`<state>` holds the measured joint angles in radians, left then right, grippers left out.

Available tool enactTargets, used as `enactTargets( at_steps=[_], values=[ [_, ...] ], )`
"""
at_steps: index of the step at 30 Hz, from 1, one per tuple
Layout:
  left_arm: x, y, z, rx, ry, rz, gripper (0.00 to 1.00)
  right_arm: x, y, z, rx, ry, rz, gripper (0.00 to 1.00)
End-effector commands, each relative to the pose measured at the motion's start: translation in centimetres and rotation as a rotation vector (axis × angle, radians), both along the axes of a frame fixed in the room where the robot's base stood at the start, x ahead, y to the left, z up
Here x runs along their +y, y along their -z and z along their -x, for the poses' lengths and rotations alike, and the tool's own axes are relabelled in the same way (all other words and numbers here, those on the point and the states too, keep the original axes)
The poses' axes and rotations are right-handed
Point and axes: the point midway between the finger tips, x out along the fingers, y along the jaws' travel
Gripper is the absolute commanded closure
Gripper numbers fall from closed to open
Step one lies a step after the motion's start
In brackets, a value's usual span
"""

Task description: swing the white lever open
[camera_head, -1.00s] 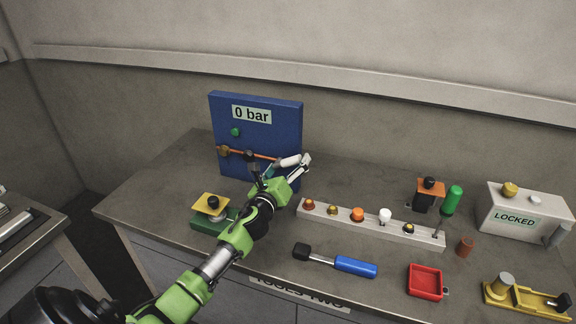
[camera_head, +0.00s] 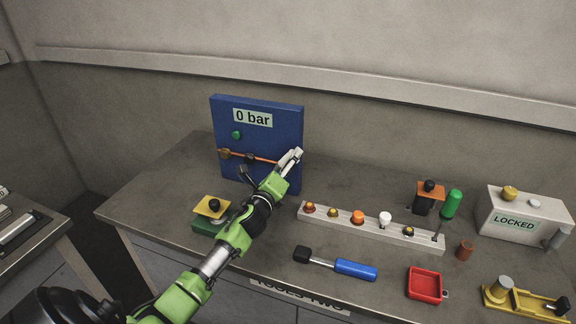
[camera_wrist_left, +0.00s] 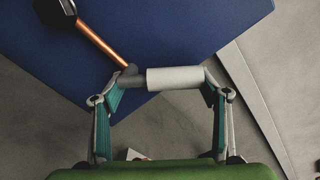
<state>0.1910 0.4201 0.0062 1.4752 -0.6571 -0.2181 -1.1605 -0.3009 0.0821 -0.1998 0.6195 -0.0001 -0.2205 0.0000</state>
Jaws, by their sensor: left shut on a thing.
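The white lever (camera_wrist_left: 175,78) is a short pale cylinder at the end of the copper pipe, in front of the blue panel (camera_head: 258,101). My left gripper (camera_head: 289,158) is at the panel's lower right. In the left wrist view its two fingers stand at the two ends of the white lever, shut on it. In the head view the fingers partly hide the lever, so its exact angle is hard to tell. The panel carries a "0 bar" label (camera_head: 252,118) and a green knob (camera_head: 236,135). My right gripper is not in view.
A yellow-topped green block (camera_head: 211,207) is close beside my left arm. A pale strip with several coloured knobs (camera_head: 330,219) lies right of the gripper. A blue-handled tool (camera_head: 355,269), red tray (camera_head: 425,283) and "LOCKED" box (camera_head: 515,221) stand farther right.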

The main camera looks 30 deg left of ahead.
Motion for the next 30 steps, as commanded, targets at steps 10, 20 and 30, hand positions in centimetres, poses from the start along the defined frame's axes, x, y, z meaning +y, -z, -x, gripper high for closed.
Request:
enactTargets(
  at_steps=[10,20,30],
  values=[
    [1.1,-0.9,0.3,-0.075,-0.002,0.315,0.71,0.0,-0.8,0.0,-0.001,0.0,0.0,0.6],
    [1.9,-1.3,0.5,-0.129,-0.001,0.537,0.71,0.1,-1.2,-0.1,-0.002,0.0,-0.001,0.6],
    [2.3,-1.3,0.6,-0.152,-0.002,0.638,0.71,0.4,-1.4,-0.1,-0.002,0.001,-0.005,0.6]
  ],
)
